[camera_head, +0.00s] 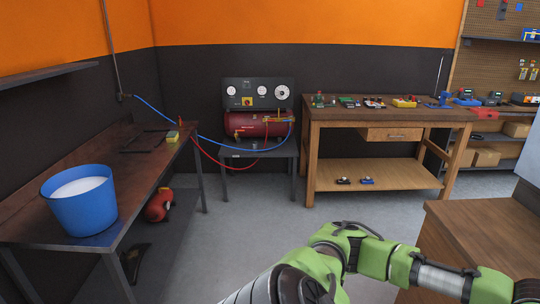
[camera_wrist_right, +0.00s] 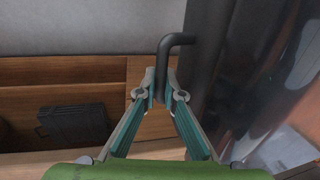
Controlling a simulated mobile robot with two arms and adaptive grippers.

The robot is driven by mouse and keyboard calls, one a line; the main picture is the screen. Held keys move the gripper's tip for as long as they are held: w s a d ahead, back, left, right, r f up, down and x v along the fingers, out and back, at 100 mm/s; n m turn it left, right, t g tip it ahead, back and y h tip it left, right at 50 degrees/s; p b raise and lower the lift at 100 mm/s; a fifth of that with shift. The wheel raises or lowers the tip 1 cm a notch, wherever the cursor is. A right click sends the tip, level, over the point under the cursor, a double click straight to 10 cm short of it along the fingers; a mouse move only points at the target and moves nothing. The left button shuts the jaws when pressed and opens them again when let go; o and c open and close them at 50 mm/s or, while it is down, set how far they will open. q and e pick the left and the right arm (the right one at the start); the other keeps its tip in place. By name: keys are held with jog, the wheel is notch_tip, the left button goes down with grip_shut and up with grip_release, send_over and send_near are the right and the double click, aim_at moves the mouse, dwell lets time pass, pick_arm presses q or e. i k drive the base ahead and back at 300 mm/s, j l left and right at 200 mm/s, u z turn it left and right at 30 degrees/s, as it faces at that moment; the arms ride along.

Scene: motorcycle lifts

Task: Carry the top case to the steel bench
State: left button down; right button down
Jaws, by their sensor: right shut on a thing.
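In the right wrist view my right gripper (camera_wrist_right: 161,92) is shut on a dark, bent bar (camera_wrist_right: 165,62) like a handle. What the bar belongs to is not clear. A dark case with a handle (camera_wrist_right: 75,126), perhaps the top case, lies at the left on a wooden surface, apart from the fingers. In the head view a bench with a brown top and grey metal legs (camera_head: 128,176), probably the steel bench, stands at the left. No gripper fingers show in the head view, and my left gripper is in neither view.
A blue bucket (camera_head: 78,208) with pale contents and a yellow-green item (camera_head: 172,136) stand on the left bench. A red compressor (camera_head: 255,125) sits on a small table, with hoses hanging. A wooden workbench (camera_head: 385,115) stands behind. A wooden top (camera_head: 490,235) is close at right. Central floor is clear.

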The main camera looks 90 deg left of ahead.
aim_at(129, 168)
jog(key=j+u, duration=0.15)
jog(key=u, duration=1.6)
jog(key=i+u, duration=0.4)
jog(key=i+l+u, duration=0.15)
jog(key=i+u, duration=0.2)
jog(key=i, duration=0.2)
jog(key=i+u, duration=0.35)
jog(key=i, duration=0.65)
jog(key=i+z, duration=0.1)
jog(key=i, duration=0.85)
jog(key=i+j+z, duration=0.1)
jog(key=i, duration=0.85)
jog(key=i+u, duration=0.15)
jog(key=i, duration=0.6)
jog(key=u, duration=1.05)
